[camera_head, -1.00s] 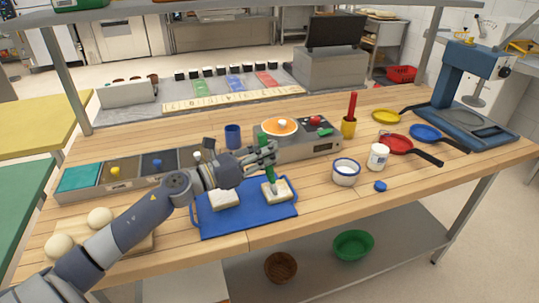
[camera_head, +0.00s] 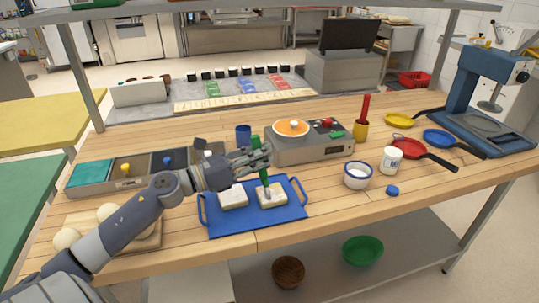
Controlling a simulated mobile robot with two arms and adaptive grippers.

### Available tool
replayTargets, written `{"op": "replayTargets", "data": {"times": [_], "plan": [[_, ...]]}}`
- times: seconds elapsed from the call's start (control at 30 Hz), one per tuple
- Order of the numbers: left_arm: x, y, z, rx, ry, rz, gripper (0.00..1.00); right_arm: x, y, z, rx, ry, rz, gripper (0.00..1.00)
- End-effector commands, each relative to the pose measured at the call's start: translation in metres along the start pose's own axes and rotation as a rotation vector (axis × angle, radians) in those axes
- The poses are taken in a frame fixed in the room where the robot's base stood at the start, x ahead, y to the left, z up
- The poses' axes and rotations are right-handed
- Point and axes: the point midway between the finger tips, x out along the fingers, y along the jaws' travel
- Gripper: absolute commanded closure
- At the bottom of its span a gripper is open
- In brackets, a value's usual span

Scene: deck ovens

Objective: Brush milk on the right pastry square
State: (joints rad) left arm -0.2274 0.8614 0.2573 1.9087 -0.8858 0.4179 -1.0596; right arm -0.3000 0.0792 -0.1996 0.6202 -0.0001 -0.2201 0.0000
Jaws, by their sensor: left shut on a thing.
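Two pale pastry squares lie on a blue tray (camera_head: 259,225) with raised handles. The right pastry square (camera_head: 273,200) is under the brush tip. The left pastry square (camera_head: 233,196) lies beside it. My left gripper (camera_head: 262,160) is shut on a green-handled brush (camera_head: 265,186), held roughly upright. Its tip is at the top of the right square; whether it touches is hard to tell. A white bowl with a blue rim (camera_head: 357,175) and a white jar with a dark label (camera_head: 390,160) stand to the right; their contents are unclear. My right gripper is not in view.
A blue cap (camera_head: 392,190) lies near the jar. A hotplate with an orange-topped pan (camera_head: 291,129) is behind the tray. A blue cup (camera_head: 243,134) and a yellow holder (camera_head: 360,131) stand behind. Dough balls (camera_head: 66,238) sit front left. The front right of the table is clear.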

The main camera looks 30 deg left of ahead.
Motion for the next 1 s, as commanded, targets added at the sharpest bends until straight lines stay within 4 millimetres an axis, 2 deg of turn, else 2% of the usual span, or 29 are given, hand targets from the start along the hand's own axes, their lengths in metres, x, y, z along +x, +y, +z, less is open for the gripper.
{"op": "replayTargets", "data": {"times": [0.23,0.47,0.7,1.0], "plan": [[-0.007,0.001,0.002,0.001,0.0,0.0,1.0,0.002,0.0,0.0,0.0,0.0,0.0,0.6],[-0.007,0.002,0.002,0.002,-0.001,0.0,1.0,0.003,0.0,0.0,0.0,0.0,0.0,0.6],[-0.004,0.012,0.002,0.003,-0.001,0.0,1.0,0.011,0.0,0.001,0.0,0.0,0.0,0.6],[-0.002,0.012,0.004,0.002,-0.001,-0.001,1.0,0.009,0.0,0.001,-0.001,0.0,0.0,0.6]]}}
